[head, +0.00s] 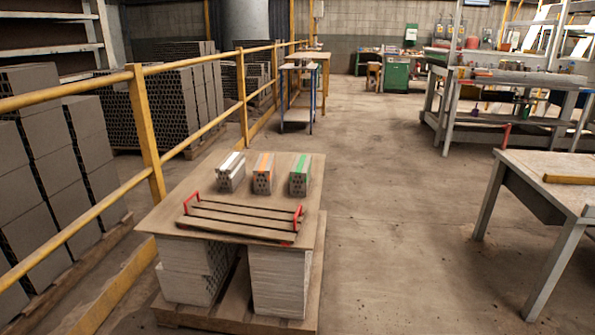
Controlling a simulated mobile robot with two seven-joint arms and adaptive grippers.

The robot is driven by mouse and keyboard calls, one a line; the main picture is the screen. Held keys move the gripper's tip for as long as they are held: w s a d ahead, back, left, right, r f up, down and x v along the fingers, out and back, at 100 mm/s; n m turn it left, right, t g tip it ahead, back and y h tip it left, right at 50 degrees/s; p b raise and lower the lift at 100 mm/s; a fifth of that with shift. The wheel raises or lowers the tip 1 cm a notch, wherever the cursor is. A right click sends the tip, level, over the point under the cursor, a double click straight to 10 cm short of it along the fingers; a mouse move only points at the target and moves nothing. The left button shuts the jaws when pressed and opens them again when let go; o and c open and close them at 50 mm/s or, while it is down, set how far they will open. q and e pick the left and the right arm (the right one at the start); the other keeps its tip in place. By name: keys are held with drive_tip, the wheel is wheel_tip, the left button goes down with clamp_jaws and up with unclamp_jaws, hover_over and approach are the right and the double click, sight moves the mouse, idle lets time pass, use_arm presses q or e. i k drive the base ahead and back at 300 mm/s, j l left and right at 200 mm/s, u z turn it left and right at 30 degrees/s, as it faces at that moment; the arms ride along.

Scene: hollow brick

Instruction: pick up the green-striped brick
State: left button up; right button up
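The green-striped brick (300,175) stands at the right of a row of three hollow bricks on a low board-topped stand (160,211). It has a green band along its top and holes in its near end. The orange-striped brick (264,174) is to its left, with a gap between them. The white-striped brick (231,172) is at the left of the row. Neither of my grippers shows in the head view.
A slatted tray (240,220) with red handles lies in front of the bricks. A yellow railing (145,130) runs along the left, with stacked grey blocks behind it. A table (545,178) stands at the right. The floor (400,215) between is clear.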

sight(300, 172)
drive_tip(key=i+l+u, duration=0.2)
drive_tip(key=i+l, duration=0.25)
drive_tip(key=i+l+u, duration=0.2)
drive_tip(key=i+l, duration=0.15)
drive_tip(key=l, duration=0.2)
